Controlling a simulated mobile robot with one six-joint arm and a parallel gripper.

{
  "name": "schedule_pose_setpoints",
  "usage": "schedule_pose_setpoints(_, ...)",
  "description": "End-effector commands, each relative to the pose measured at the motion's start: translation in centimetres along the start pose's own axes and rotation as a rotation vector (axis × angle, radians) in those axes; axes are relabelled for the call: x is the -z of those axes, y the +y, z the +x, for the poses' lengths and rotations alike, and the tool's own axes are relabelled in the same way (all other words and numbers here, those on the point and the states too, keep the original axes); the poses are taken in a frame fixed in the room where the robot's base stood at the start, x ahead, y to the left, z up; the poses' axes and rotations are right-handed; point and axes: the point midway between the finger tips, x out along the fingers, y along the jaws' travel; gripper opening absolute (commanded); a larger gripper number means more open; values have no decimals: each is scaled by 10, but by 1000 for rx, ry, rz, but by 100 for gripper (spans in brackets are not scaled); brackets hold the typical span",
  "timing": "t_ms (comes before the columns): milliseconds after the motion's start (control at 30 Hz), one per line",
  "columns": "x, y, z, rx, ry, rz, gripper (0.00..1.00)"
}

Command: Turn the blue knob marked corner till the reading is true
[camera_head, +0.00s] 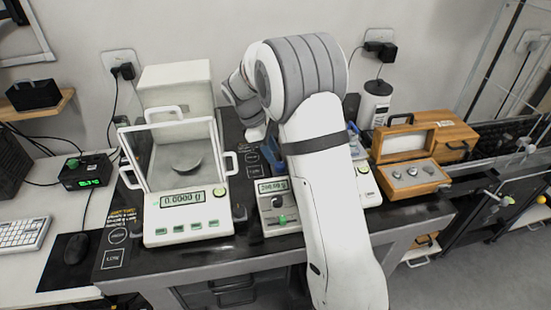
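A low white balance (268,228) stands at the middle of the dark-topped table, partly covered by my arm. Its small display (273,186) seems to read about 200 g, but the digits are too small to be sure. A dark knob (278,202) and a green knob (282,218) show on its front. I cannot make out a blue knob or the word corner; the rest of its front is behind my arm. My arm bends over the balance to its back left side. Its fingers are hidden, so I cannot see what they touch.
A glass-walled balance (190,228) reading 0.0000 g stands close on the left. A wooden weight box (405,180) lies open on the right. A white canister (375,103) stands behind. A mouse (76,248) and keyboard (22,233) lie far left.

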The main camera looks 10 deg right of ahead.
Motion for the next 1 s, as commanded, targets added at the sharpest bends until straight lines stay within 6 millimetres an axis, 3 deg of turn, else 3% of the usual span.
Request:
schedule_pose_setpoints(100, 0, 0, -18, -2, 1, 1, 39)
schedule_pose_setpoints(233, -1, 1, -27, 0, 1, 2, 39)
schedule_pose_setpoints(767, -2, -1, -30, 1, 2, 6, 39)
schedule_pose_setpoints(867, -14, -11, -39, -4, 27, 62, 39)
schedule_pose_setpoints(1000, -44, -42, -57, -9, 97, 220, 39)
